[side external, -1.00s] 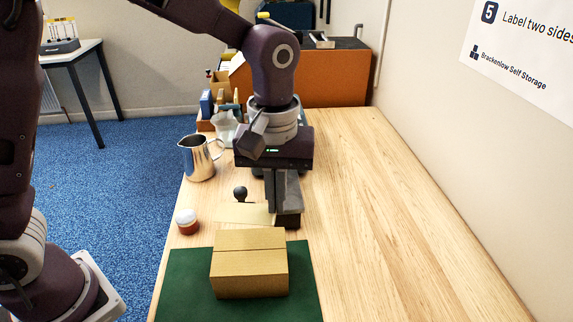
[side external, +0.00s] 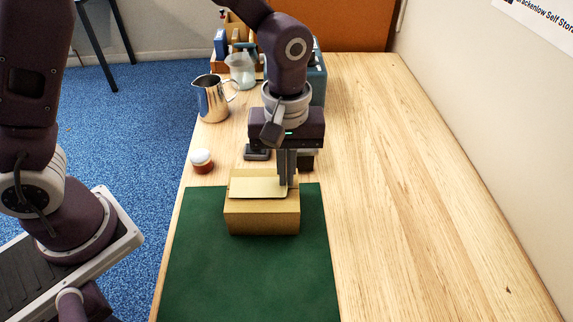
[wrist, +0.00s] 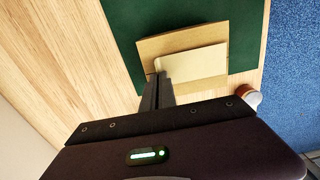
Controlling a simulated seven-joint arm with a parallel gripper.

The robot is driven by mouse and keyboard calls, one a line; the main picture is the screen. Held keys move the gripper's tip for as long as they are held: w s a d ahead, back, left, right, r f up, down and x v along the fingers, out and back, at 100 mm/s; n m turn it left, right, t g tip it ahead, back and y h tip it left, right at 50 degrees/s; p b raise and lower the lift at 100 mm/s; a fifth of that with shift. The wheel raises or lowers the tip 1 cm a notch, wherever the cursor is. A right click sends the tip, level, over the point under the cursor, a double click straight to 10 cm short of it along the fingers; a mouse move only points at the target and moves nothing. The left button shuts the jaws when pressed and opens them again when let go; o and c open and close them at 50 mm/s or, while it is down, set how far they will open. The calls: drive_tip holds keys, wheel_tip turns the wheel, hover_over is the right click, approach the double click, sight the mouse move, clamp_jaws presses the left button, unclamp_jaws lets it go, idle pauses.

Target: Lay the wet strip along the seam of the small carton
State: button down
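The small carton (side external: 262,220) sits closed on the green mat (side external: 245,270). The pale strip (side external: 257,187) is over its top face, roughly level and lengthwise; it covers the middle, so I cannot see the seam. My gripper (side external: 287,183) points down at the strip's right end and is shut on that end. In the wrist view, the strip (wrist: 195,65) reaches out from my fingertips (wrist: 158,77) across the carton (wrist: 150,47). I cannot tell whether the strip touches the cardboard.
A small white-topped pot (side external: 202,161) and a dark flat-based tool (side external: 257,153) stand behind the carton. A dark block (side external: 306,160) is behind my fingers. A metal pitcher (side external: 212,98) and a glass jug (side external: 240,70) are farther back. The bench's right side (side external: 420,200) is clear.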

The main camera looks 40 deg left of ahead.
drive_tip(key=shift+f, duration=0.1)
idle(0.6)
drive_tip(key=c, duration=2.1)
unclamp_jaws()
drive_tip(key=shift+c, duration=0.2)
drive_tip(key=o, duration=0.5)
drive_tip(key=shift+o, duration=0.2)
drive_tip(key=shift+r, duration=3)
